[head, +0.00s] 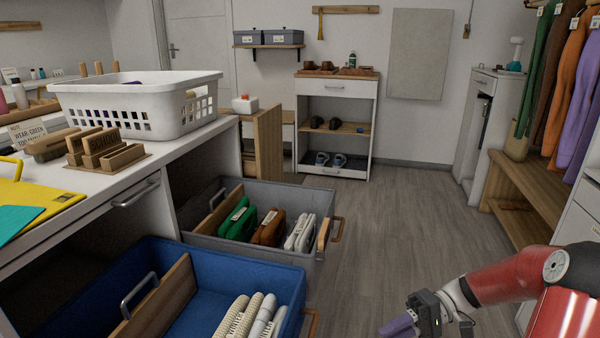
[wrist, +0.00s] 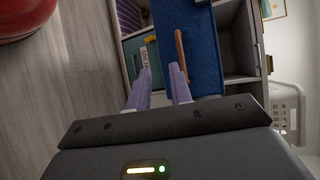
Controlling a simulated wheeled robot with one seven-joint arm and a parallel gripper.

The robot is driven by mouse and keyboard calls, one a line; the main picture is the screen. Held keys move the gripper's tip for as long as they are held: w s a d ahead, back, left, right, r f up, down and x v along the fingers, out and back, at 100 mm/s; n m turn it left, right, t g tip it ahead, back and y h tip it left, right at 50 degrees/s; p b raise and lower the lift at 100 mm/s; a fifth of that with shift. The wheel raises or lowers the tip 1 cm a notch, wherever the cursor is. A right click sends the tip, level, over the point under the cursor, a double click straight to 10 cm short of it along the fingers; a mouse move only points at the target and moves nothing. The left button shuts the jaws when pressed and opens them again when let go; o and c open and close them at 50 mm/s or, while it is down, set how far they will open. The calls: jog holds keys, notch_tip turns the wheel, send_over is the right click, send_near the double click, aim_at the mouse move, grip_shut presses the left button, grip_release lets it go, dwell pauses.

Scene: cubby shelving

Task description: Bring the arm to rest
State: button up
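My arm reaches in from the right edge of the head view, low over the floor. My gripper (head: 398,326) is at the bottom of that view, with pale lavender fingers pointing left, partly cut off by the frame edge. In the wrist view the two fingers of my gripper (wrist: 160,76) stand apart with nothing between them. The gripper is right of the blue drawer (head: 275,272) and appears clear of it. The blue drawer (wrist: 202,35) also shows beyond the fingers in the wrist view.
A grey drawer (head: 320,200) with green, brown and white items stands open behind the blue one. A white basket (head: 140,122) sits on the counter at left. A wooden bench (head: 535,190) with hanging clothes stands at right. The middle floor (head: 415,225) is clear.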

jog(key=s+a+r+m+t+h, duration=0.2)
jog(key=s+a+r+t+h, duration=0.2)
jog(key=s+r+t+h, duration=0.6)
jog(key=s+r+h, duration=0.3)
jog(key=s+h, duration=0.1)
jog(key=s, duration=0.1)
jog(key=shift+r+p, duration=0.35)
jog(key=shift+p, duration=0.05)
